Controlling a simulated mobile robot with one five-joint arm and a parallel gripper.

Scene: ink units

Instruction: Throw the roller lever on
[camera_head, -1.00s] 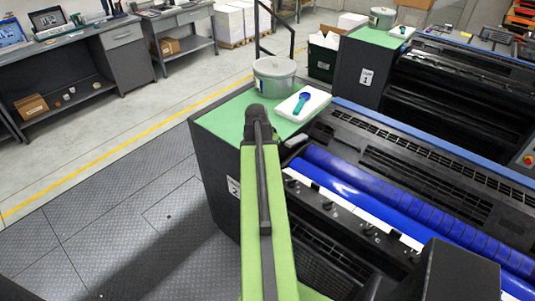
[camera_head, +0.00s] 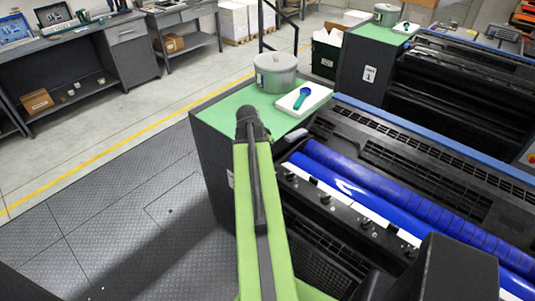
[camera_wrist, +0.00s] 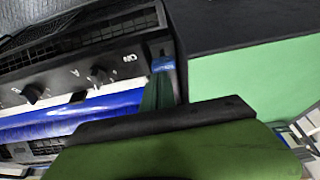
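The ink unit's blue roller (camera_head: 350,180) runs to the lower right in the head view, and its blue surface (camera_wrist: 70,112) shows in the wrist view. A small blue-topped part (camera_wrist: 163,64), possibly the roller lever, stands at the panel's end in the wrist view, beside lettering that looks like an inverted "ON". Dark knobs (camera_wrist: 101,75) sit along that panel. My arm reaches over the near edge of the green top (camera_head: 222,115). In the wrist view my black and green gripper parts fill the lower middle, close below the blue-topped part. The fingertips and any contact are unclear.
Another unit (camera_head: 440,85) stands behind. The plated floor (camera_head: 120,235) at left is clear. A workbench (camera_head: 85,38) stands at far left.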

